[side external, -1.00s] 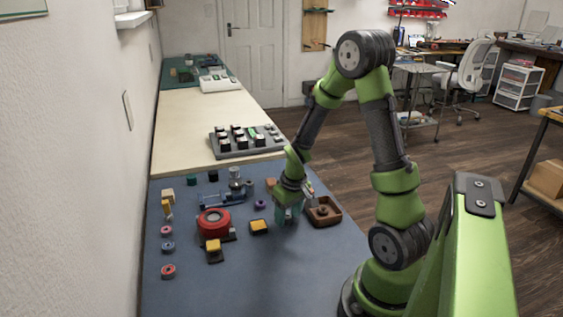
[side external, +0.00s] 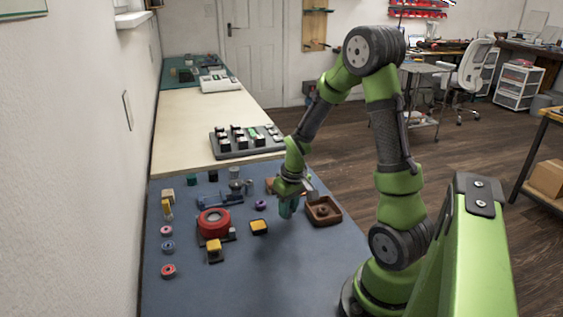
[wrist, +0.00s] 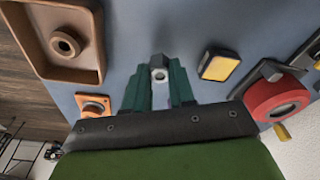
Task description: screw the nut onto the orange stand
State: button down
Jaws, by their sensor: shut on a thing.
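My gripper (side external: 286,211) has teal fingers pointing down, above the blue mat, just left of the brown tray. In the wrist view its fingers (wrist: 159,88) are shut on a small grey metal nut (wrist: 160,74), with the hole facing the camera. The nut is too small to make out in the side view. The orange stand (wrist: 95,106) is a small square block with a raised round middle, left of the fingers in the wrist view and apart from them. In the side view it sits behind the gripper (side external: 270,187), partly hidden by the arm.
The brown tray (side external: 334,219) holds a ring-shaped part. A yellow-topped block (side external: 259,227) and a red round device (side external: 213,223) stand left of the gripper. Several small rings lie along the left edge. The mat's front is clear.

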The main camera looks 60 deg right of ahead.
jog(key=r, duration=0.7)
jog(key=shift+s+d, duration=0.2)
jog(key=shift+d, duration=0.1)
jog(key=shift+m, duration=0.3)
jog(key=w+d, duration=0.1)
jog(key=d, duration=0.4)
jog(key=d+r, duration=0.1)
jog(key=d, duration=0.4)
jog(key=w+d, duration=0.1)
jog(key=d, duration=0.5)
jog(key=shift+w+d+r, duration=0.1)
jog(key=shift+w+r, duration=0.35)
jog(key=shift+r, duration=0.05)
jog(key=shift+f, duration=2)
jog(key=shift+f, duration=1.5)
jog(key=c, duration=0.9)
grip_release()
